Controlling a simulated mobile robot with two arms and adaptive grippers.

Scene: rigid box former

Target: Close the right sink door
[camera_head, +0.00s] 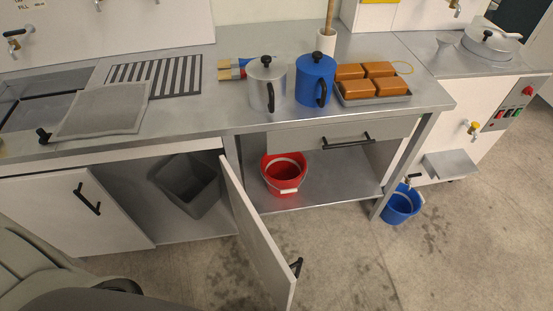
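The right sink door (258,235) is a white panel under the counter, and it stands wide open. It is attached at its far edge by the post at the right side of the sink cabinet, and its free edge swings out toward me over the floor. Its black handle (296,267) shows at the free edge, on the door's right-hand face. The left sink door (65,215) is a white panel with a black handle (87,199), and it looks closed or nearly so. Neither of my grippers is in view.
A grey bin (188,187) stands tilted inside the open cabinet. A red bucket (284,173) sits on the shelf to the right, and a blue bucket (401,204) stands on the floor. The concrete floor (430,265) at the lower right is clear.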

